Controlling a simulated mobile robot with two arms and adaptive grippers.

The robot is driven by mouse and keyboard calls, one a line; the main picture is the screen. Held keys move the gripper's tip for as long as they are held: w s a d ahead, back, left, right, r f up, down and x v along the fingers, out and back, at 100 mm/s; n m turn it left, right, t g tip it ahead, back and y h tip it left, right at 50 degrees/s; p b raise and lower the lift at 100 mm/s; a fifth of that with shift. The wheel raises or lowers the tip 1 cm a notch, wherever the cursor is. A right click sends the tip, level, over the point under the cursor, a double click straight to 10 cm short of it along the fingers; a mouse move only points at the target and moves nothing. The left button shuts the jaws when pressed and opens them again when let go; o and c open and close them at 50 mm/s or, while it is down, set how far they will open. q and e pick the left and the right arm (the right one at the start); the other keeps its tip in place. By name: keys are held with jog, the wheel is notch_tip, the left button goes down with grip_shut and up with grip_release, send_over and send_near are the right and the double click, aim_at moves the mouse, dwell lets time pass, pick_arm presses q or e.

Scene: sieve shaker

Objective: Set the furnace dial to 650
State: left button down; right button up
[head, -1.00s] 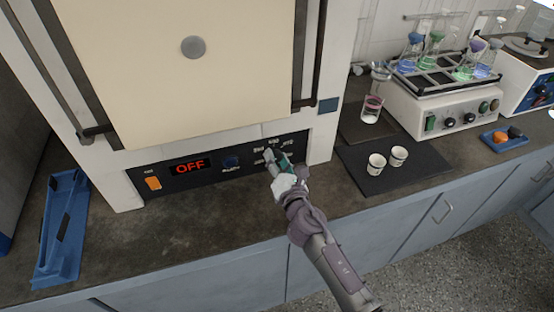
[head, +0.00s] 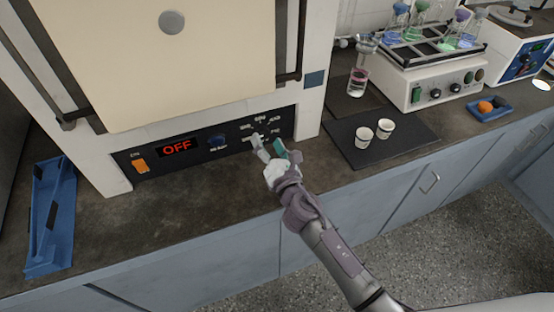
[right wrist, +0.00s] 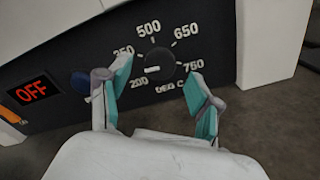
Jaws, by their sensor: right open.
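The furnace (head: 112,119) has a black control panel with a red OFF display (head: 177,148), also readable in the right wrist view (right wrist: 33,91). The dial (right wrist: 160,67) is a dark round knob ringed by the numbers 200, 350, 500, 650 and 750. Its white mark sits on the left side, towards 200. My right gripper (head: 268,147) is in front of the dial and partly hides it in the head view. In the right wrist view, its teal-padded fingers (right wrist: 153,82) are open and empty, one on each side below the dial. My left gripper is not in view.
An orange switch (head: 140,166) and a blue knob (head: 216,141) are on the panel. A blue tray (head: 50,215) lies at the counter's left. The counter in front of the furnace is clear.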

jog(key=v, duration=0.9)
jog(key=shift+r, duration=0.1)
